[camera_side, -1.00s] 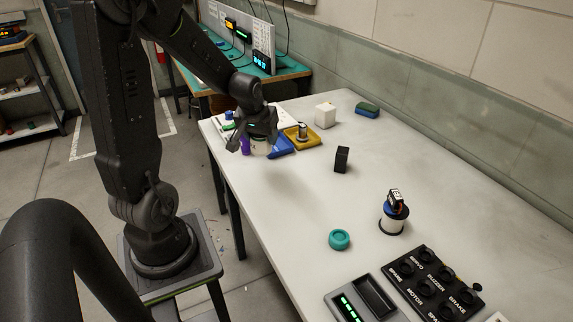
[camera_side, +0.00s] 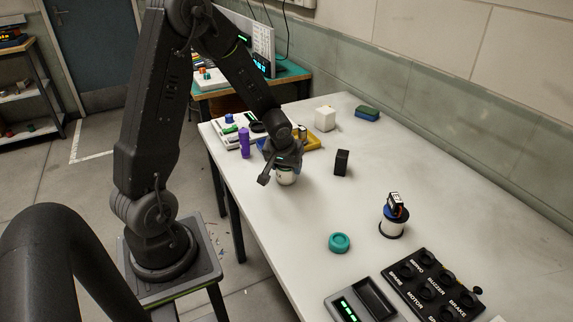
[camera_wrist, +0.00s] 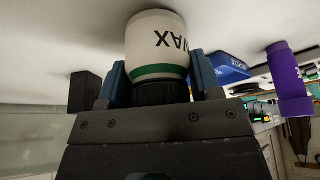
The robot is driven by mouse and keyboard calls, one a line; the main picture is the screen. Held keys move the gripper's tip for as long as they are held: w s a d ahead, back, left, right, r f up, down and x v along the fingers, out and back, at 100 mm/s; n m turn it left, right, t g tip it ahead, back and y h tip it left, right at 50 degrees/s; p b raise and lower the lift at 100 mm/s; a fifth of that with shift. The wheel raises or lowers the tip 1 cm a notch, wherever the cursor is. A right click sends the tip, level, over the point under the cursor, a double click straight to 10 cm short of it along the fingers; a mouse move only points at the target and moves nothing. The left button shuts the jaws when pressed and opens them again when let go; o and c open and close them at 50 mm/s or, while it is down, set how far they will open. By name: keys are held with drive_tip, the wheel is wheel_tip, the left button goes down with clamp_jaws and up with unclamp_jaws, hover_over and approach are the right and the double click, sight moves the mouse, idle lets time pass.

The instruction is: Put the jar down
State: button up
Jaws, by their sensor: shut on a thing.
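The jar (camera_wrist: 156,40) is white with a green band and dark lettering, and it has a dark ribbed part close to my gripper. In the wrist view my gripper (camera_wrist: 160,78) is shut on it, with a blue finger on each side. In the side view the white jar (camera_side: 287,177) shows below my gripper (camera_side: 284,162), over the left part of the white table (camera_side: 330,205). I cannot tell whether the jar touches the table. The gripper hides its upper part.
A black block (camera_side: 341,162) stands close to the right of the jar. A purple bottle (camera_side: 244,143) and a blue tray (camera_wrist: 226,68) are near on the other side. A teal ring (camera_side: 339,242) lies nearer the camera. The table between is clear.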

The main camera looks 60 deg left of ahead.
drive_tip(key=shift+f, duration=0.1)
drive_tip(key=o, duration=1)
drive_tip(key=v, duration=1.1)
drive_tip(key=s+d+r+m+t+h, duration=0.1)
drive_tip(key=s+d+r+m, duration=0.3)
drive_tip(key=d, duration=0.4)
drive_tip(key=s+d+r+m+t+h, duration=0.1)
drive_tip(key=s+d+r+m+h, duration=0.1)
drive_tip(key=s+d+r+m, duration=0.3)
drive_tip(key=s+d+r, duration=0.2)
drive_tip(key=s+d, duration=0.1)
drive_tip(key=d, duration=0.1)
drive_tip(key=shift+d, duration=0.15)
drive_tip(key=shift+s, duration=0.1)
